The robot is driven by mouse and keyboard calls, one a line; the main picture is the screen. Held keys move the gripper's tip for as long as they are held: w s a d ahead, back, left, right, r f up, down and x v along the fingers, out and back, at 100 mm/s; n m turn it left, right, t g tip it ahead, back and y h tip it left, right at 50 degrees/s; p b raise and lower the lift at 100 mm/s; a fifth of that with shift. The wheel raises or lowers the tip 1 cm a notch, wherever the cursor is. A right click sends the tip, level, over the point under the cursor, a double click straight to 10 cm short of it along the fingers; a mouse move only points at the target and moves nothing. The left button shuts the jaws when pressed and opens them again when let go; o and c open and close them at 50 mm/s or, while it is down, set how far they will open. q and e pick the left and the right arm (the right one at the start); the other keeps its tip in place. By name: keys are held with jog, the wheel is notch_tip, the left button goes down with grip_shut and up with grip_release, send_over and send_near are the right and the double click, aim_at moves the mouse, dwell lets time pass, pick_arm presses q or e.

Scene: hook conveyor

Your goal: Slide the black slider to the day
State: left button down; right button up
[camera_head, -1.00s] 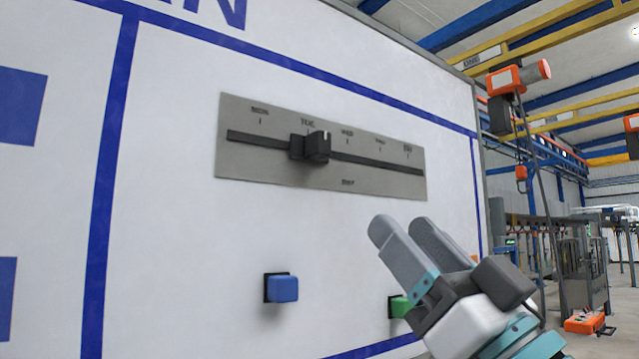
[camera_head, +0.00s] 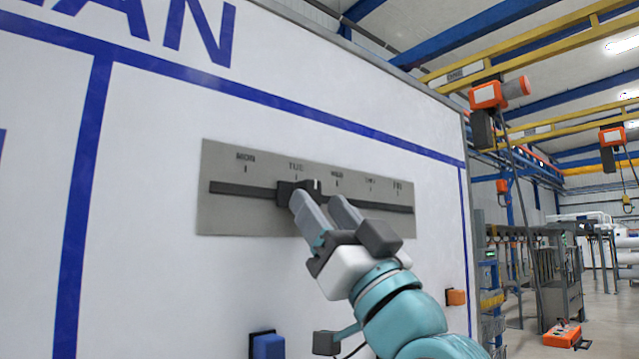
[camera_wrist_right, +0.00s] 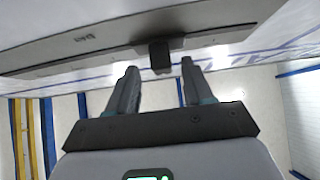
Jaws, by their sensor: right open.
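The black slider (camera_head: 298,190) sits in the dark slot of a grey plate (camera_head: 235,218) on the white board, close to the TUE mark. The plate carries the marks MON, TUE, WED, a blurred one and FRI. My right gripper (camera_head: 318,197) is at the slider from below, its fingers apart and partly covering it. In the right wrist view the slider knob (camera_wrist_right: 159,55) stands between the two open fingertips, with gaps at both sides. The gripper does not hold it. My left gripper is in neither view.
A blue button (camera_head: 267,346) is low on the board, and an orange button (camera_head: 456,297) is at its lower right. Blue stripes frame the panel. Beyond the board's right edge are hoists and a yellow overhead rail.

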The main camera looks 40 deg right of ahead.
jog(key=shift+w+r, duration=0.35)
jog(key=shift+r, duration=0.1)
jog(key=shift+w+a, duration=0.2)
jog(key=shift+w, duration=0.05)
grip_shut()
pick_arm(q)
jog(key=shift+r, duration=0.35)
pick_arm(e)
jog(key=shift+y, duration=0.3)
